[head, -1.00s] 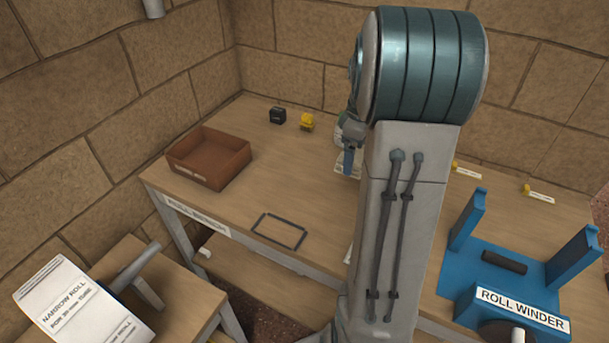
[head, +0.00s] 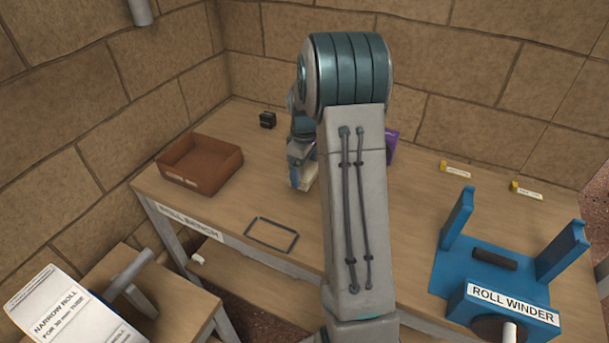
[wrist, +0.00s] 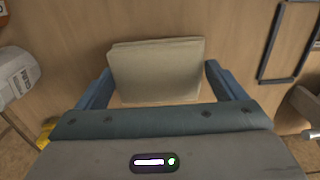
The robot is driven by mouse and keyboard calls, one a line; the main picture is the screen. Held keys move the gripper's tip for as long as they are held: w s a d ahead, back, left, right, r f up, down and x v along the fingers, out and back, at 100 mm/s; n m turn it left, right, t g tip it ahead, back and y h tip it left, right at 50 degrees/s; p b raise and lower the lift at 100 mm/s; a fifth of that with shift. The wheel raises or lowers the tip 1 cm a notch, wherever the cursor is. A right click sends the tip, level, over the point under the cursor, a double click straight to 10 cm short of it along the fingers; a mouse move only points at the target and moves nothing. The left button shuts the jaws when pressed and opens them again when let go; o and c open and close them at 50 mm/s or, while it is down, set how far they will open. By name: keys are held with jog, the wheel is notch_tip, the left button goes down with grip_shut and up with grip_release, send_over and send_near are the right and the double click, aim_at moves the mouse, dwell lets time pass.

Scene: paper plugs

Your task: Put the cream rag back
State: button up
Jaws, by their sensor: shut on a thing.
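My gripper (wrist: 155,95) is shut on the cream rag (wrist: 158,70), which looks like a folded, flat pad between the two blue fingers in the wrist view. In the head view the rag (head: 302,179) shows only in part beneath my gripper, over the bench right of the brown tray; I cannot tell whether it touches the bench. A dark rectangular outline (head: 267,246) lies empty near the bench's front edge. The outline also shows at the upper right of the wrist view (wrist: 272,45), apart from the rag.
A brown open tray (head: 205,178) stands at the bench's left. A small black block (head: 267,120) sits at the back. A purple thing (head: 392,146) is partly hidden by my arm. The blue roll winder (head: 500,265) is at the right. A white labelled container (wrist: 18,75) shows in the wrist view.

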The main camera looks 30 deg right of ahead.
aim_at(304, 170)
jog(key=shift+f, duration=1.7)
jog(key=shift+f, duration=0.2)
jog(key=o, duration=0.7)
jog(key=shift+r, duration=0.1)
jog(key=shift+r, duration=0.1)
